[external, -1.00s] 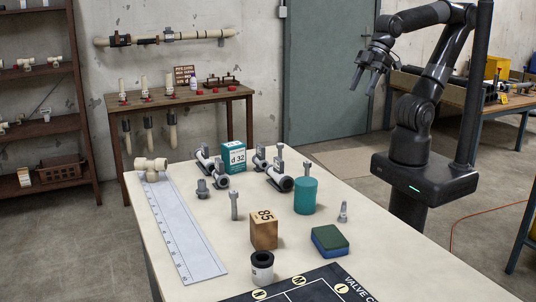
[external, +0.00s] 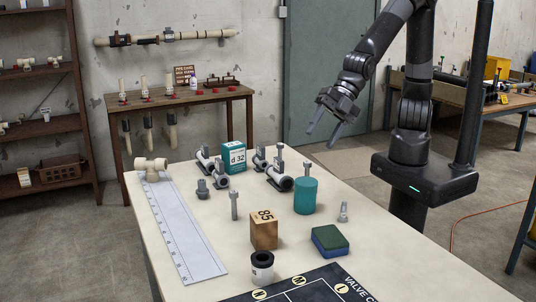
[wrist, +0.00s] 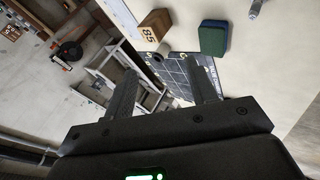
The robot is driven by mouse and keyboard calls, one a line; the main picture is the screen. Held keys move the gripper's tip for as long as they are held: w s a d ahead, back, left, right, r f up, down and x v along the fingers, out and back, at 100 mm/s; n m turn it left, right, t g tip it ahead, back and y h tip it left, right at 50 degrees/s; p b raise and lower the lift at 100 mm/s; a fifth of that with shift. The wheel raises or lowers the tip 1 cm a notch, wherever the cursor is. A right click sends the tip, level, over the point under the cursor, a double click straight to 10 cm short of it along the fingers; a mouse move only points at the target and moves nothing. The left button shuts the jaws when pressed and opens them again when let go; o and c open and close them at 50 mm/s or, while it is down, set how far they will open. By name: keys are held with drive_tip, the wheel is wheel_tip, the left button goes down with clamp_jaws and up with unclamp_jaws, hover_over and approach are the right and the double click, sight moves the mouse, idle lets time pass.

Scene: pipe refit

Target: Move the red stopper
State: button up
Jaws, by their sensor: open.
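I see no red stopper that I can pick out with certainty on the near table (external: 390,262). Small red pieces (external: 214,91) lie on the brown bench by the back wall, too small to tell what they are. My gripper (external: 321,139) is open and empty, pointing down and to the left. It is in the air above the far right side of the near table, higher than the teal cylinder (external: 306,196). In the wrist view my two fingers (wrist: 165,68) are spread with nothing between them.
A wooden block (external: 264,229), green-blue sponge (external: 330,240), black-topped white cup (external: 262,268) and dark mat (external: 318,287) are near the front. Grey pipe fittings (external: 279,180) and a teal box (external: 233,158) stand behind. A long ruler (external: 184,235) lies left.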

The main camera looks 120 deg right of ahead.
drive_tip(key=w+a+f+n+t+y, duration=0.1)
drive_tip(key=w+a+f+n, duration=0.25)
drive_tip(key=a+n, duration=0.5)
drive_tip(key=w+a+f+n+t+y, duration=0.1)
drive_tip(key=w+a+f+n, duration=0.3)
drive_tip(key=a, duration=0.7)
drive_tip(key=s+a+f+n+y, duration=0.2)
drive_tip(key=s+a+n, duration=0.1)
drive_tip(key=a+n, duration=0.2)
drive_tip(key=s+a+f+n+y, duration=0.2)
drive_tip(key=a+n, duration=0.4)
drive_tip(key=a, duration=0.3)
drive_tip(key=s+a+f+n+y, duration=0.1)
drive_tip(key=s+a+f+n, duration=0.2)
drive_tip(key=a, duration=0.5)
drive_tip(key=shift+s+f+n+y, duration=0.1)
drive_tip(key=shift+s+n+y, duration=0.15)
drive_tip(key=shift+n, duration=0.45)
drive_tip(key=shift+s+f+n+y, duration=0.1)
drive_tip(key=shift+s+n+y, duration=0.1)
drive_tip(key=shift+n, duration=0.45)
drive_tip(key=shift+w+a, duration=0.1)
drive_tip(key=x, duration=1)
drive_tip(key=shift+w+a+f, duration=0.1)
drive_tip(key=shift+w+a, duration=0.1)
drive_tip(key=shift+a, duration=0.05)
drive_tip(key=shift+c, duration=0.5)
